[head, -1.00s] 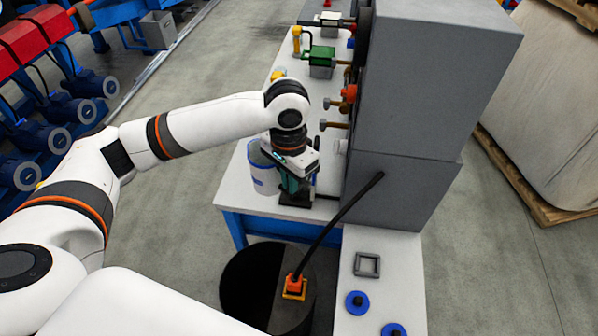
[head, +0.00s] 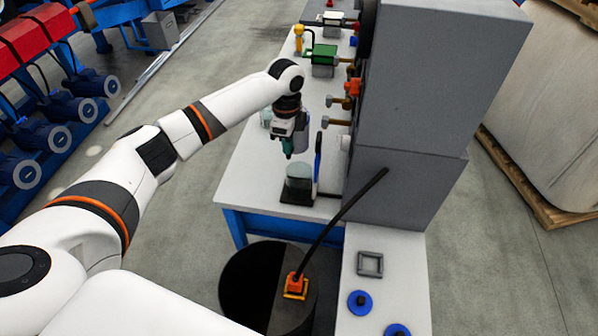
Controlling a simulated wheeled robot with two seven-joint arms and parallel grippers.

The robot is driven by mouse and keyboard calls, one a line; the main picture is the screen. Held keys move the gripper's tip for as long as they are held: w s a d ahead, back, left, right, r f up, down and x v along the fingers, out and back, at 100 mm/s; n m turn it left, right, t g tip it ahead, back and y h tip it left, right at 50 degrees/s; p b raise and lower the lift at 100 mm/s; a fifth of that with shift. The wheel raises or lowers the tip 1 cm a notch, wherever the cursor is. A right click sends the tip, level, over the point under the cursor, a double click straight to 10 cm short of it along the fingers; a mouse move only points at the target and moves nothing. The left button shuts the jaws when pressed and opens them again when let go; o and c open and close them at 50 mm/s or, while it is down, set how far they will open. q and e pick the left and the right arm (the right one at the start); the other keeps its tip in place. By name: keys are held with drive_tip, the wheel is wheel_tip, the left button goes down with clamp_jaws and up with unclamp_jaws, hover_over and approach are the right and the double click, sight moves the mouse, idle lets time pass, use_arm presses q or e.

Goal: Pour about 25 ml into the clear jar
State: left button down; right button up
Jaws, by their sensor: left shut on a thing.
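My left gripper (head: 288,152) points down above the near end of the white bench. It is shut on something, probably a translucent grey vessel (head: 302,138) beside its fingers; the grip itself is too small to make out. Below it, a clear jar (head: 299,185) with a grey lower part stands upright on a black base. The gripper appears above the jar and apart from it. A thin upright blue piece (head: 317,160) shows just right of the jar; I cannot tell what it belongs to. No stream of liquid can be made out. My right gripper is not in view.
A pale clear container (head: 266,117) shows behind my left wrist. A grey cabinet (head: 405,190) stands close on the right, with valves (head: 335,122) beside it. A black drum (head: 250,285) is below the bench's near edge. The bench left of the jar is clear.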

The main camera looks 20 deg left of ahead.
use_arm(q)
drive_tip(key=w+a+f+m+b, duration=0.1)
drive_tip(key=w+a+f+m, duration=0.2)
drive_tip(key=a+f+m, duration=0.6)
drive_tip(key=shift+a+f+m+b, duration=0.2)
drive_tip(key=shift+f+m+b, duration=0.25)
drive_tip(key=shift+m, duration=0.65)
